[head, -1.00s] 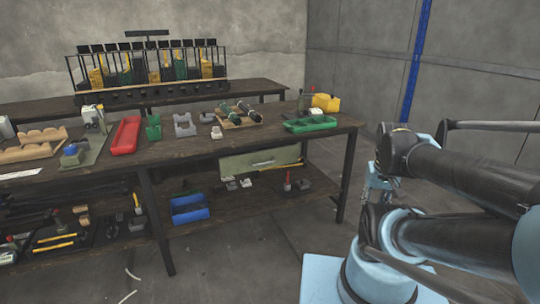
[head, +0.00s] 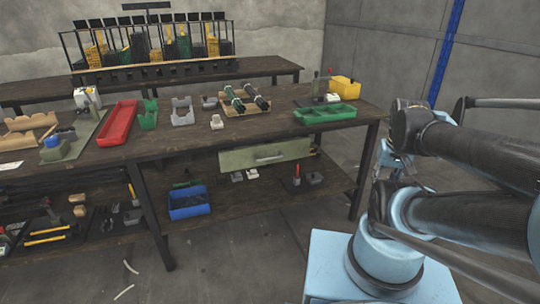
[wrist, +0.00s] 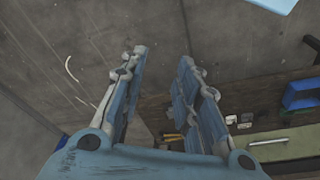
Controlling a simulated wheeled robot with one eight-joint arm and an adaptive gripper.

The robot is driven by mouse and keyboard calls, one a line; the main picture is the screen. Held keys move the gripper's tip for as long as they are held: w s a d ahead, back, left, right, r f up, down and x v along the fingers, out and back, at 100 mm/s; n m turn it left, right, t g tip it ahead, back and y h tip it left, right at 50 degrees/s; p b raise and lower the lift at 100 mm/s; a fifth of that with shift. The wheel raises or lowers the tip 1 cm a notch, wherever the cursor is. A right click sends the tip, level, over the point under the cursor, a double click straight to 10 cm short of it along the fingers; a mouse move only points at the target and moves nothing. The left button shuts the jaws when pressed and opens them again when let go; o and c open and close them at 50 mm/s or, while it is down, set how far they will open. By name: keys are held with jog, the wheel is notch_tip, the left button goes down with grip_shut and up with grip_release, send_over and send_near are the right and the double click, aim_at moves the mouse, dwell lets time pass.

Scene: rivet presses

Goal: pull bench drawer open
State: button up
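The bench drawer (head: 285,153) has a pale green front with a light bar handle (head: 268,158). It hangs under the right part of the near bench's top (head: 238,130) and looks shut, though I cannot be sure. In the wrist view the drawer front (wrist: 297,143) is at the lower right, with its handle (wrist: 268,143) showing. My gripper (wrist: 163,58) is open, with nothing between its fingers, and is well apart from the handle. In the head view my folded arm stands right of the bench and the gripper is mostly hidden.
A blue bin (head: 188,202) and small parts sit on the lower shelf below the drawer. A bench leg (head: 364,170) stands right of the drawer. A green tray (head: 325,113) and yellow bin (head: 345,87) are on top. The floor before the bench is mostly clear.

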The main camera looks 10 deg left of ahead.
jog(key=r, duration=0.2)
notch_tip(320, 180, up, 6)
jog(key=n+y, duration=0.1)
jog(key=n, duration=2.3)
send_over(269, 154)
jog(key=s+d, duration=0.3)
jog(key=s, duration=0.3)
jog(key=x, duration=1.1)
jog(key=s+x, duration=0.1)
jog(key=x, duration=0.4)
jog(key=shift+w+a+f, duration=0.1)
jog(key=shift+a+f, duration=0.2)
grip_shut()
